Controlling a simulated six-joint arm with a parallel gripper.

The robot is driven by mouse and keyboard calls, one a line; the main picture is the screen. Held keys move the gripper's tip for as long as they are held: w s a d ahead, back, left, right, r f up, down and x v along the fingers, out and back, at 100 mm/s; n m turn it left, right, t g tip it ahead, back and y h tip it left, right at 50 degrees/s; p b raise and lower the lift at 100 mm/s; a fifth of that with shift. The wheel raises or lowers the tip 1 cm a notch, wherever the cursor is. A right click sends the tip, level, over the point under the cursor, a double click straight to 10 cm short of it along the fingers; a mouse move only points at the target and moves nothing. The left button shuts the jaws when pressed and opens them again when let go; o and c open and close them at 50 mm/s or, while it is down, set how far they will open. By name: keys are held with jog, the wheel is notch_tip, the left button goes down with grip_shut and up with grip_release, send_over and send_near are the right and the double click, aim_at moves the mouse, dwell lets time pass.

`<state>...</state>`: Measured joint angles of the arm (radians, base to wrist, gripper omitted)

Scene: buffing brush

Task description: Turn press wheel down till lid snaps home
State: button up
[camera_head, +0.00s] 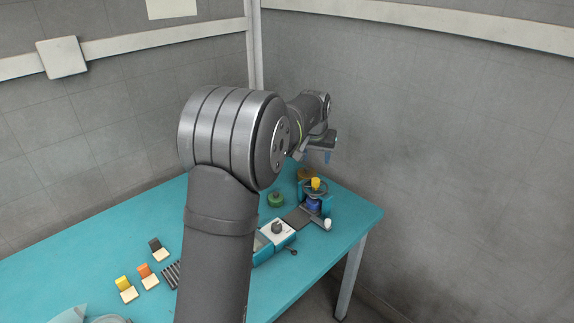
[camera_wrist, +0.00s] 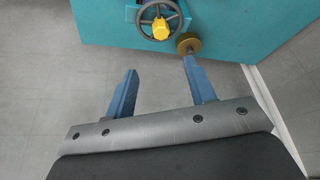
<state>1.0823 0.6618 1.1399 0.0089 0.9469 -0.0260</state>
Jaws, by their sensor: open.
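The press wheel (camera_wrist: 143,20) is a dark spoked handwheel with a yellow knob (camera_wrist: 161,29), at the top of the wrist view. In the head view the press (camera_head: 327,203) stands near the table's right end, with the yellow knob on top and a blue part (camera_head: 314,204) beneath the wheel. I cannot make out the lid or how it sits. My gripper (camera_wrist: 160,66) is open and empty, its two blue fingers apart. It also shows in the head view (camera_head: 315,156), above the far table edge behind the press, apart from the wheel.
A brass-coloured disc (camera_wrist: 188,44) lies close to the right fingertip in the wrist view. A green round piece (camera_head: 276,199) and a white-topped box with a dark knob (camera_head: 278,230) are left of the press. Walls stand behind the teal table (camera_head: 350,222).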

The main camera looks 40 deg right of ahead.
aim_at(316, 180)
jog(key=v, duration=0.5)
jog(key=shift+n, duration=0.3)
jog(key=x, duration=1.7)
jog(key=shift+w+a+f, duration=0.1)
jog(key=shift+a+f, duration=0.1)
jog(key=shift+f, duration=0.2)
jog(key=c, duration=1)
